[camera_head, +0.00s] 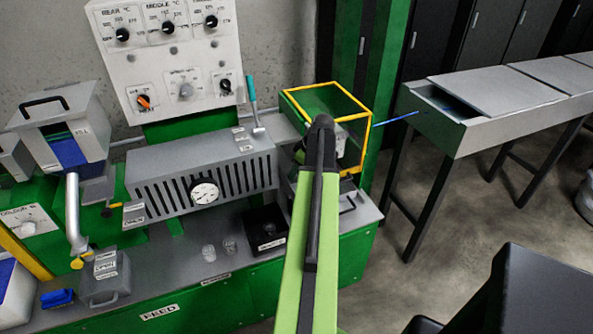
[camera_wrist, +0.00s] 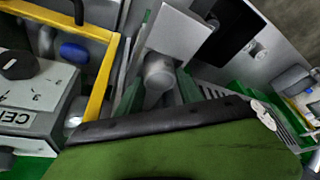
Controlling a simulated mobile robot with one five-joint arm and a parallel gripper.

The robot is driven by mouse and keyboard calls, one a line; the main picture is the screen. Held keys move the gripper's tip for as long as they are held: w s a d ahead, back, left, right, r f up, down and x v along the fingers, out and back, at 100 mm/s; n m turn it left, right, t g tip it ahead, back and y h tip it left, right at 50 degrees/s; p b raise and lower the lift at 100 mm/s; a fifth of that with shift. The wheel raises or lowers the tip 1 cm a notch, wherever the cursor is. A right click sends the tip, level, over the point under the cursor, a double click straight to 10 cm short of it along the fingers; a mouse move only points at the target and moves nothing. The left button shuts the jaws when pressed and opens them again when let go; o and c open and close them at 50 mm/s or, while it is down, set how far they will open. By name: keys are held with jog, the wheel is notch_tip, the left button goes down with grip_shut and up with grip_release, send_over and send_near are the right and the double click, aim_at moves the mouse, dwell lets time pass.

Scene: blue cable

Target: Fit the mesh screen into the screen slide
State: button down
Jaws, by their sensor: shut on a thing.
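My arm reaches up from the bottom of the head view, and its dark end, my gripper (camera_head: 322,128), is in front of the yellow-edged guard at the machine's right end. The fingertips are hidden behind the arm. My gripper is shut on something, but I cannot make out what. I cannot pick out the mesh screen or the screen slide in either view. In the wrist view, a broad green surface with a dark edge fills the bottom. Beyond it a grey cylinder (camera_wrist: 158,75) under a pale block is close by.
The yellow-edged guard (camera_head: 371,136) also shows in the wrist view (camera_wrist: 97,100). A blue cable (camera_head: 396,119) runs from there to a grey trough (camera_head: 500,128) on the right. A slotted grey barrel (camera_head: 165,181) lies left. Cups and a black box (camera_head: 266,223) stand on the bench.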

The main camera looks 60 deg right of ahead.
jog(key=c, duration=0.7)
grip_release()
jog(key=p+v, duration=1.6)
jog(key=v, duration=0.1)
jog(key=shift+r, duration=0.2)
